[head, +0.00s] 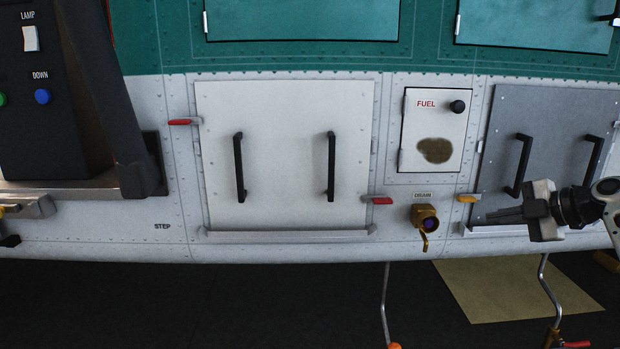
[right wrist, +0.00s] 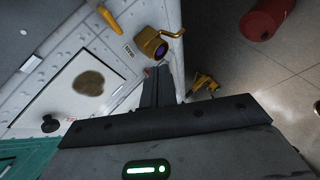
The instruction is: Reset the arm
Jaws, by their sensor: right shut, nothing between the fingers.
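My right gripper (head: 484,217) comes in from the right in the head view. Its fingers are together and empty, pointing left in front of the lower part of the grey panel (head: 540,120). In the right wrist view the shut fingers (right wrist: 163,72) point toward the brass drain valve (right wrist: 152,42), with nothing held. I cannot tell whether the fingertips touch the hull. My left gripper is not clearly visible in the head view.
A white panel with two black handles (head: 285,150) fills the middle. The fuel door (head: 435,130) and drain valve (head: 425,220) are left of my right gripper. A dark control box (head: 45,110) stands at left. A red cylinder (right wrist: 268,15) lies on the floor.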

